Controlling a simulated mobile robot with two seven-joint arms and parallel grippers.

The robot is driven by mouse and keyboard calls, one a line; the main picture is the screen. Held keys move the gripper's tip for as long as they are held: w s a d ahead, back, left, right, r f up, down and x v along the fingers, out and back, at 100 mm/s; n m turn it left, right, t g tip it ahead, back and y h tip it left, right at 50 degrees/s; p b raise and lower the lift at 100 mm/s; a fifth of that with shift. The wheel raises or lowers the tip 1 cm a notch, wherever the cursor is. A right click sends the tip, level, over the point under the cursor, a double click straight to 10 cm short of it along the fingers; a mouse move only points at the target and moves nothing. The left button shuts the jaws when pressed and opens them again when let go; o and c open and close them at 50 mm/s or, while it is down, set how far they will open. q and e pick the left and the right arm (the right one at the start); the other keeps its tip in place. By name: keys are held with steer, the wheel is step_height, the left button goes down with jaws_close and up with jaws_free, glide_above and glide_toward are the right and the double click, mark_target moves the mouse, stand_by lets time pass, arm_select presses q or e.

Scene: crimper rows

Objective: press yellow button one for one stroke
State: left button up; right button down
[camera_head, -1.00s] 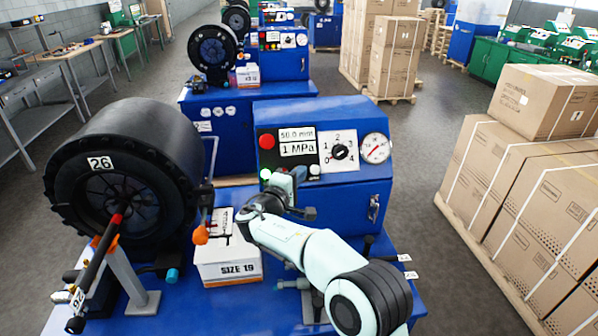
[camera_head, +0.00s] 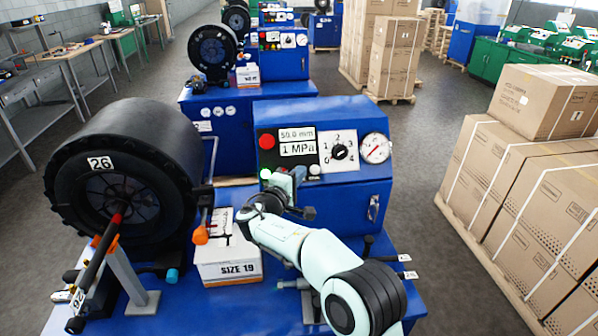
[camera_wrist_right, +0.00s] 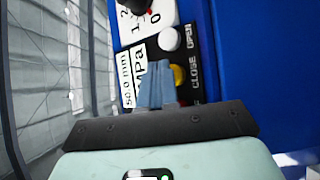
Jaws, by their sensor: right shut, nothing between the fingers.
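The yellow button (camera_wrist_right: 178,75) shows in the right wrist view beside the word CLOSE on the black panel (camera_wrist_right: 193,62), partly covered by my right gripper. My right gripper (camera_wrist_right: 158,78) is shut and empty, its blue-grey fingertips just beside the yellow button. I cannot tell whether they touch it. In the head view my right gripper (camera_head: 298,174) is at the lower edge of the press's control panel (camera_head: 289,160), and it hides the yellow button there. My left gripper is not in view.
The white button (camera_wrist_right: 169,39) is by OPEN. The blue press (camera_head: 370,185) also has a red button (camera_head: 267,141), a lit green button (camera_head: 265,174), a dial (camera_head: 340,151) and a gauge (camera_head: 376,148).

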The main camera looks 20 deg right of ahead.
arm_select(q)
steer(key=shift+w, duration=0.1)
arm_select(e)
steer(key=shift+w+d+f, duration=0.1)
steer(key=shift+w+f, duration=0.15)
steer(key=shift+w, duration=0.05)
stand_by(0.4)
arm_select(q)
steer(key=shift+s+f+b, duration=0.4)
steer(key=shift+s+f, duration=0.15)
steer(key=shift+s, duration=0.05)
arm_select(e)
steer(key=shift+s+a+r, duration=0.2)
steer(key=shift+s+r, duration=0.3)
steer(key=shift+s, duration=0.25)
steer(key=shift+w, duration=0.1)
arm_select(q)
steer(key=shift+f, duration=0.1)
